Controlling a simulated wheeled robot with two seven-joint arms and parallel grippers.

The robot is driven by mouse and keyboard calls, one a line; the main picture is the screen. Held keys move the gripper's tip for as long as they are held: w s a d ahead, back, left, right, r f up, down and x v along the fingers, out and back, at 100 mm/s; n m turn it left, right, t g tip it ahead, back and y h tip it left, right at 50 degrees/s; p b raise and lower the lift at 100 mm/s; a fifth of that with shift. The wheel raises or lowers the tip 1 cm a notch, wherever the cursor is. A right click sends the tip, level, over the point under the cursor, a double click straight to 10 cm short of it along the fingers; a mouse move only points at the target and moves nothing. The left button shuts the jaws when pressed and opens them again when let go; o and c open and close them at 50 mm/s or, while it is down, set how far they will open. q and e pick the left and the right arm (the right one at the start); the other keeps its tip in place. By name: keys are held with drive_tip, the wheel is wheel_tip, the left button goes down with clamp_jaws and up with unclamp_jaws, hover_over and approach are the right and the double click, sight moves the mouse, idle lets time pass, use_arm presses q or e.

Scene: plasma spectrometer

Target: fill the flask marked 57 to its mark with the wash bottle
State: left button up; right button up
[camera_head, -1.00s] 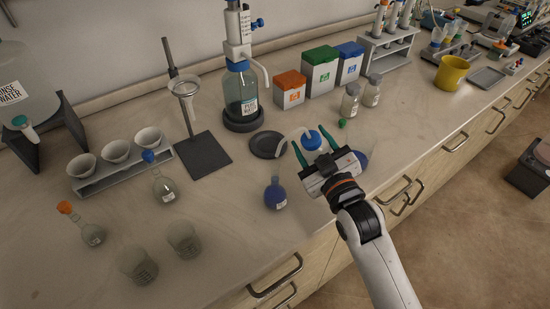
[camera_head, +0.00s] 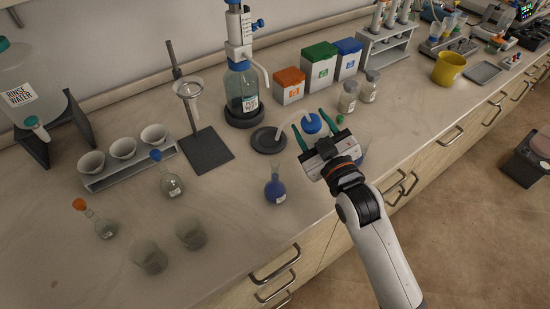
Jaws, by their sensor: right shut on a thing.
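My right gripper (camera_head: 314,128) is shut on the wash bottle, whose blue cap (camera_head: 312,123) shows between the green fingertips. The gripper hides most of the bottle's body. Its curved pale spout (camera_head: 291,121) arches left, and its tip is above and behind a small flask with blue liquid (camera_head: 275,190) in the picture; I cannot tell whether it is directly over the neck. That flask stands upright and unstoppered on the bench. Its label is too small to read, as are those on the blue-stoppered flask (camera_head: 172,187) and the orange-stoppered flask (camera_head: 105,228). My left gripper is not in view.
Two glass beakers (camera_head: 190,234) stand front left. A black round dish (camera_head: 267,140) lies behind the blue flask. A funnel stand (camera_head: 207,153), a bottle-top dispenser (camera_head: 242,90) and colored boxes (camera_head: 319,67) stand farther back. The bench front edge runs near my right arm.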

drive_tip(key=shift+r+p, duration=0.25)
drive_tip(key=shift+p, duration=1.3)
drive_tip(key=shift+w+d+r+m+p, duration=0.45)
drive_tip(key=shift+d+r+m+p, duration=0.25)
drive_tip(key=shift+m, duration=0.4)
drive_tip(key=shift+w+d+r+m+p, duration=0.45)
drive_tip(key=shift+d+r+m, duration=0.3)
drive_tip(key=shift+m, duration=0.35)
drive_tip(key=shift+w+d+r+m+g+h, duration=0.2)
drive_tip(key=shift+d+m+g+h, duration=0.1)
drive_tip(key=shift+m, duration=0.1)
drive_tip(key=shift+s, duration=0.1)
